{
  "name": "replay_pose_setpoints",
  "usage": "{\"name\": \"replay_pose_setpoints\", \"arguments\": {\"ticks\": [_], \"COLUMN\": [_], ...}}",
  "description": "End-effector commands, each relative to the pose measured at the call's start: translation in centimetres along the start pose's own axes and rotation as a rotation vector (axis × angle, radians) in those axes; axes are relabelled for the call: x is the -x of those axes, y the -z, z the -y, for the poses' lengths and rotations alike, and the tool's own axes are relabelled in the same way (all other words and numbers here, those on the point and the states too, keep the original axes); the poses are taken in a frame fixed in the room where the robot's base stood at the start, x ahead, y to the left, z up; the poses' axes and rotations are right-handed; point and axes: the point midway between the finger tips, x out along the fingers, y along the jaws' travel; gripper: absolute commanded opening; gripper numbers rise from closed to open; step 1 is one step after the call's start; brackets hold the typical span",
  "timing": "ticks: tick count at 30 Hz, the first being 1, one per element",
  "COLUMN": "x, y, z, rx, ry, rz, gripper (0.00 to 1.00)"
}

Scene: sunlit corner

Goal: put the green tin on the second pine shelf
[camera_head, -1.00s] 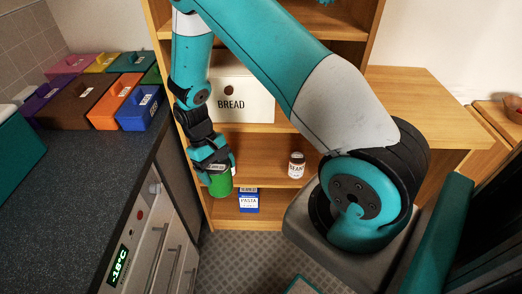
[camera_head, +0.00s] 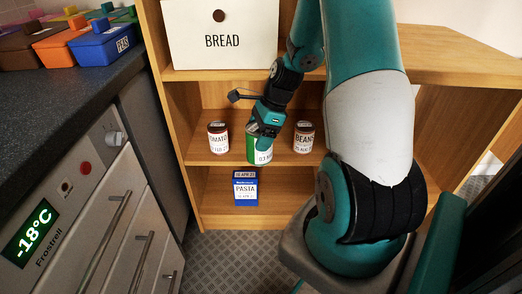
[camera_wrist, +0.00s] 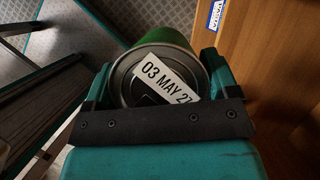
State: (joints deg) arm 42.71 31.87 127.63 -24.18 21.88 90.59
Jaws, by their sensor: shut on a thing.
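My gripper (camera_head: 264,134) is shut on the green tin (camera_head: 260,155). The tin is upright or nearly so, at the front of the second shelf up (camera_head: 197,156) of the pine unit, between two jars. Its lower part overlaps the shelf's front edge in the head view; I cannot tell whether it touches the shelf. In the wrist view the tin (camera_wrist: 166,36) sits between the fingers of my gripper (camera_wrist: 158,84), its lid labelled 03 MAY 27.
A tomato jar (camera_head: 218,139) stands left of the tin and a beans jar (camera_head: 303,138) right. A blue pasta box (camera_head: 245,188) is on the shelf below. A bread bin (camera_head: 221,42) is above. A counter with a freezer (camera_head: 75,205) stands at left.

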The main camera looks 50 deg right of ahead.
Motion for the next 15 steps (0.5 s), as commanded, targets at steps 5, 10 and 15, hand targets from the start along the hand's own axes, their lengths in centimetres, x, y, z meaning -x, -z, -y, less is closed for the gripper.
{"name": "replay_pose_setpoints", "arguments": {"ticks": [5,10,15], "x": [-3.8,-5.6,-6.6], "y": [5.2,9.1,11.7], "z": [-0.2,-0.6,-1.2], "rx": [-0.418,-0.786,-1.054], "ry": [0.180,0.334,0.443], "rz": [0.000,-0.001,-0.002], "gripper": [0.41,0.41,0.41]}}
